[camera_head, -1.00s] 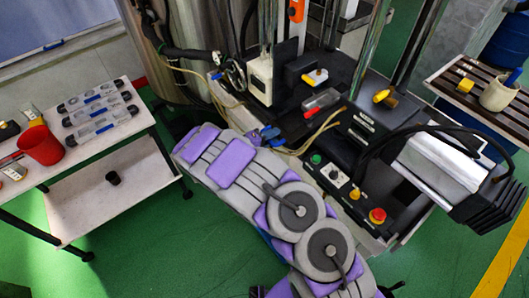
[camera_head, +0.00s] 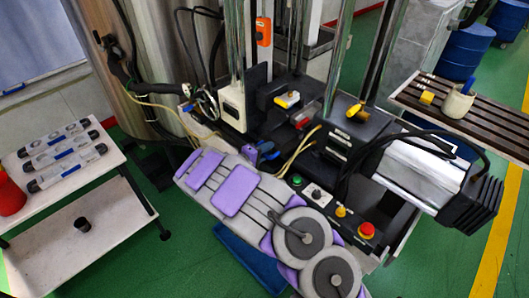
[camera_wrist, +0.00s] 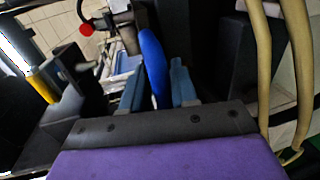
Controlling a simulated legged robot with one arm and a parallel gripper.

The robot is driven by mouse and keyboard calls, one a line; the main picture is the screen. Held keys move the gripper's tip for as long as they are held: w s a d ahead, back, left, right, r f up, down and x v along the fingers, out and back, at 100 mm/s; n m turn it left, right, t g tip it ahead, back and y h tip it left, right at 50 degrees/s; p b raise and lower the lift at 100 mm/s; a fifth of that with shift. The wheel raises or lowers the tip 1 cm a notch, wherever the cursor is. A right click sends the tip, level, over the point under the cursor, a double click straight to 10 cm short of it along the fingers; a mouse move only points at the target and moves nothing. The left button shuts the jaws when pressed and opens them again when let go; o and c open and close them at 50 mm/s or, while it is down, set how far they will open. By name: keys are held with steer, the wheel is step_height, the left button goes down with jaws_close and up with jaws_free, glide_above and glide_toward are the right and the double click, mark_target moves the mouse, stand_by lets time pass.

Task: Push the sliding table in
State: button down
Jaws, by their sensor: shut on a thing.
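My gripper (camera_head: 262,153) is at the near left side of the dark machine bed, with my grey and purple arm reaching in from the lower right. In the wrist view its two blue-grey fingers (camera_wrist: 158,88) are shut on an upright blue handle (camera_wrist: 153,62). The sliding table's own plate is hard to tell apart from the black bed (camera_head: 312,172); its position along the bed is unclear.
Pale hoses (camera_head: 300,150) run close beside my gripper. A control panel with a red button (camera_head: 366,230) lies near my arm. A white side table (camera_head: 92,240) stands left, a slatted bench (camera_head: 420,92) right.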

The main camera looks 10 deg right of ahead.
steer(key=c, duration=1.3)
jaws_free()
steer(key=shift+s+f, duration=0.1)
steer(key=shift+f, duration=0.4)
steer(key=shift+o, duration=0.9)
steer(key=shift+f, duration=0.1)
steer(key=shift+w, duration=0.2)
steer(key=shift+w+r, duration=0.1)
steer(key=shift+r, duration=0.25)
steer(key=shift+a, duration=0.15)
steer(key=p+v, duration=0.3)
steer(key=v, duration=1.4)
